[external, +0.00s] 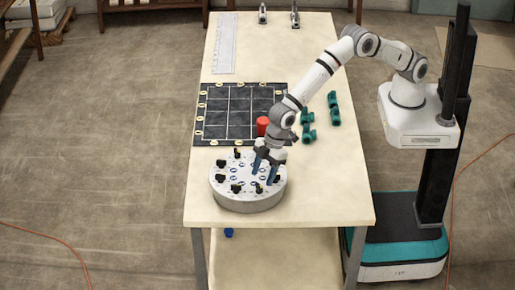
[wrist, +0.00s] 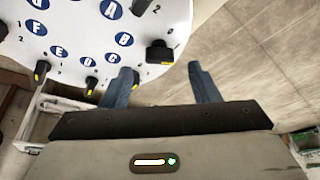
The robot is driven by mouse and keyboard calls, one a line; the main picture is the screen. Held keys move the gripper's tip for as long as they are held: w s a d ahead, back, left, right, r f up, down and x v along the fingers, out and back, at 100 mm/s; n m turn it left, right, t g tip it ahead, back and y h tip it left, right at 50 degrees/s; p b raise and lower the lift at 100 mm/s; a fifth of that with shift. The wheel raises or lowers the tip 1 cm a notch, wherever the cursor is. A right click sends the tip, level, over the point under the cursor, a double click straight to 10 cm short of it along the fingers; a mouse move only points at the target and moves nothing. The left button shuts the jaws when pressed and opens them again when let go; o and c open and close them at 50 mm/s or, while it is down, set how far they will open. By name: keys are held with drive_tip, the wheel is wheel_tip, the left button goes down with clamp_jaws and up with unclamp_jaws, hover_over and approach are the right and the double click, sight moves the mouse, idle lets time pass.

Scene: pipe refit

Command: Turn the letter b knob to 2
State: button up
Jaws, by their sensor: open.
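The round grey-white knob panel (external: 248,202) stands on the near end of the table. The wrist view shows blue letter discs A to F on its face, with black knobs around them. Small printed digits lie around the knobs, hard to read. My gripper (wrist: 161,67) is open, its blue fingers either side of the b knob's line, the knob beyond the tips. In the external view my gripper (external: 264,174) points down over the panel's right side. Contact cannot be told.
Another black knob sits partly behind my left finger in the wrist view. Behind the panel are a black grid board (external: 240,112), a red cylinder (external: 262,125) and several green pipe fittings (external: 308,118). The table's right front area (external: 335,195) is clear.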

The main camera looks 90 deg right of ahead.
sight(260, 185)
drive_tip(key=shift+p+x, duration=0.3)
drive_tip(key=shift+x, duration=1.5)
drive_tip(key=shift+c, duration=0.3)
drive_tip(key=c, duration=0.9)
